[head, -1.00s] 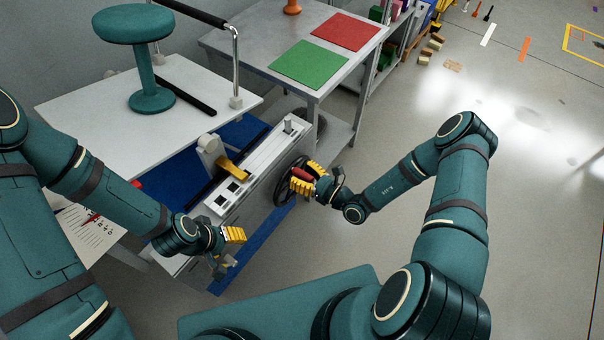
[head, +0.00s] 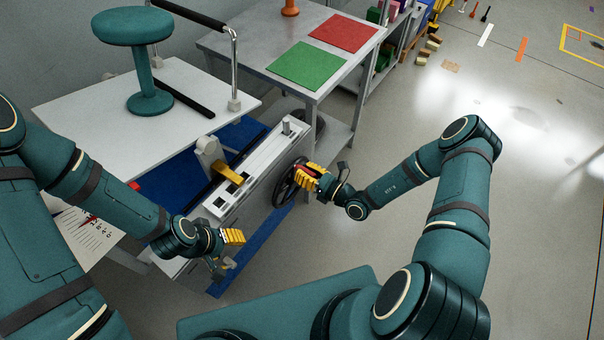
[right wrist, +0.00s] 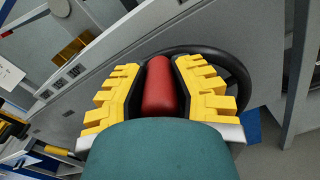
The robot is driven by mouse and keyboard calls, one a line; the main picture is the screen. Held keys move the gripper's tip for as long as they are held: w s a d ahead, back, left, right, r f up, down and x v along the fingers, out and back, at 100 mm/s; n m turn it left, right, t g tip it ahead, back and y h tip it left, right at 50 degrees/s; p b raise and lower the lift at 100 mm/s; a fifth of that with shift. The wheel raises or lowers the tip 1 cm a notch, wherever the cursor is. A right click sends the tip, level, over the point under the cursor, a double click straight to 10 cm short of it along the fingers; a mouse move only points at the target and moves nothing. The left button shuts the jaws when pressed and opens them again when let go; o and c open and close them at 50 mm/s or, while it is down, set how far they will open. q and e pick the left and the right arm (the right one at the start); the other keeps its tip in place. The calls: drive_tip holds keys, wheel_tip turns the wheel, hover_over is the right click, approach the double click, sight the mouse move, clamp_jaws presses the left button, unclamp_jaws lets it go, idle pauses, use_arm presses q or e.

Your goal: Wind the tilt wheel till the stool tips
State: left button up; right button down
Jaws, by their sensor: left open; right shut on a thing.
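The teal stool (head: 150,60) stands upright on the white tilt platform (head: 75,110) at the upper left of the head view. The dark tilt wheel (head: 283,190) is on the side of the grey machine housing (head: 262,160). My right gripper (head: 308,178) is shut on the wheel's red handle; in the right wrist view the handle (right wrist: 159,88) lies between the yellow fingers, with the black rim (right wrist: 235,75) behind it. My left gripper (head: 228,250) is open and empty beside the near end of the housing.
A scale sheet with a red pointer (head: 92,222) hangs at the platform's near side. A grey table (head: 270,45) with green (head: 307,65) and red (head: 343,33) mats stands behind. A black stop bar (head: 184,97) lies on the platform.

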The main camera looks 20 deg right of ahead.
drive_tip(key=shift+w+r, duration=0.15)
drive_tip(key=c, duration=0.7)
unclamp_jaws()
drive_tip(key=shift+d, duration=0.1)
drive_tip(key=v, duration=1.2)
